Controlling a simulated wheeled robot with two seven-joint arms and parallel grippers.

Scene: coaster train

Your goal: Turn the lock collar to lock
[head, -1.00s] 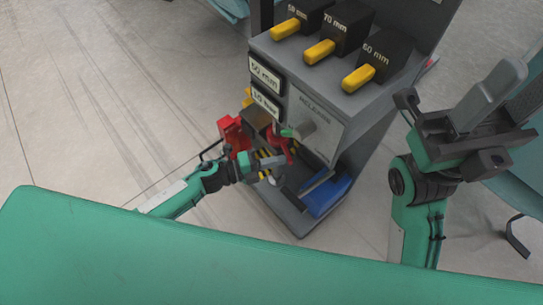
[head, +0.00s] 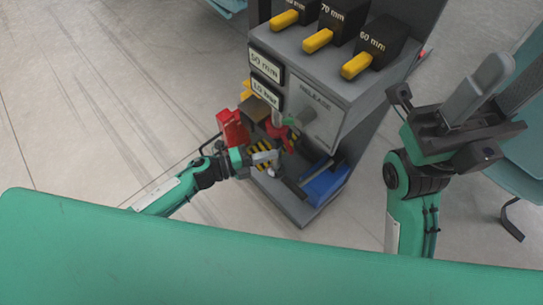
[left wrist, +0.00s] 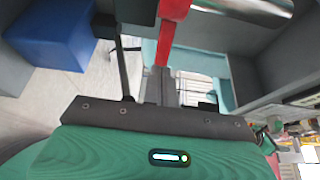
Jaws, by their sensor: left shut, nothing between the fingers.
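A red part (head: 279,135) with an arm, which looks like the lock collar's lever, is under the front of the grey machine (head: 325,115). It seems to show as a red bar (left wrist: 172,25) at the top of the left wrist view. My left gripper (head: 272,158) is shut and empty, just below and in front of this red part. In the left wrist view its fingers (left wrist: 161,86) point towards the red bar's lower end; I cannot tell whether they touch. My right gripper (head: 478,90) is raised at the right, away from the machine; its jaw opening is unclear.
A red block (head: 233,128) stands left of the collar area. Yellow-black striping (head: 262,160) lies behind my left gripper. A blue box (head: 326,184) sits on the machine's base at right. Yellow-handled blocks (head: 318,40) stand on top. The floor at left is clear.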

